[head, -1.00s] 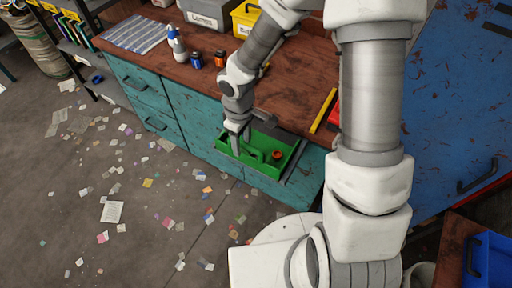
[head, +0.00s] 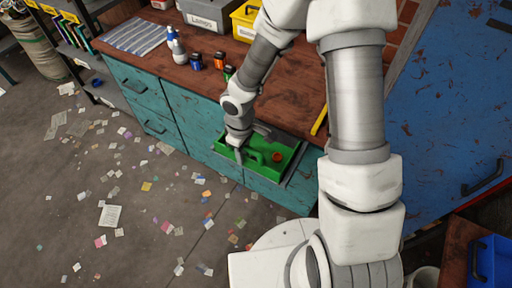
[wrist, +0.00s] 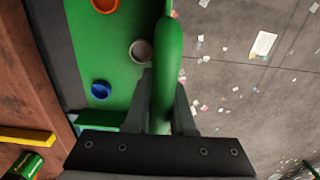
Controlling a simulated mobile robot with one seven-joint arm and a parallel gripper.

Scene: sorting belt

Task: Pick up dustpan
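The dustpan (wrist: 167,60) shows in the wrist view as a long, rounded green handle running up from between my fingers. My gripper (wrist: 164,88) has one grey finger on each side of this handle, with no clear gap, and looks shut on it. In the head view my gripper (head: 239,155) points down at the left part of an open drawer with a green inside (head: 290,158). A green shape beside the fingertips there blends with the drawer's green, so the dustpan's full outline cannot be told.
An orange round piece (wrist: 105,5), a grey one (wrist: 140,50) and a blue one (wrist: 101,90) lie on the green surface beside the handle. The wooden bench top (head: 170,65) is above the drawer. Paper scraps (head: 110,214) litter the open floor at left.

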